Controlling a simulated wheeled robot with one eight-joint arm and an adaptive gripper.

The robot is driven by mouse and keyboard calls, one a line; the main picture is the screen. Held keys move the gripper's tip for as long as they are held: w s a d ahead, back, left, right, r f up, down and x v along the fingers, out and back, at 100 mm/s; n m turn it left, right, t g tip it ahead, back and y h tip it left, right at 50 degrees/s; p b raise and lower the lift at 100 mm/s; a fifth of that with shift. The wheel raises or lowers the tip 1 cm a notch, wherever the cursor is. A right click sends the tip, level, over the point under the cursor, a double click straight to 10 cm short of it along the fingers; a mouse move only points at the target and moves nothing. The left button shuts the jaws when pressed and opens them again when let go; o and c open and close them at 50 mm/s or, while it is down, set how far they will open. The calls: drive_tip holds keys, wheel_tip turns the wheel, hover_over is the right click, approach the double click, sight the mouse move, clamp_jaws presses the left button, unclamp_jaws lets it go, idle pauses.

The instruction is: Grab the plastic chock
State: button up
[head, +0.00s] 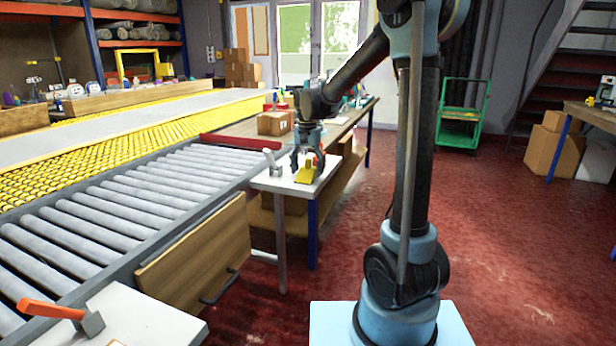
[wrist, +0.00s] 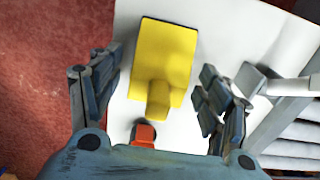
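A yellow piece, which looks like the plastic chock (head: 306,174), lies on the white top of a small table (head: 268,183). In the wrist view the chock (wrist: 166,52) has a wide flat part and a narrower raised end toward my gripper. My gripper (wrist: 158,90) is open, with one finger on each side of the chock and visible gaps between. In the head view my gripper (head: 307,162) points down over the chock. A small red-orange piece (wrist: 145,132) shows close to my palm; its lower part is hidden.
A hammer (wrist: 255,82) lies close to the right finger; it also shows in the head view (head: 271,160). A cardboard box (head: 272,123) stands on the bench behind. A roller conveyor (head: 130,205) runs along the left.

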drive_tip(key=c, duration=1)
drive_tip(key=shift+o, duration=0.2)
drive_tip(key=shift+r, duration=0.1)
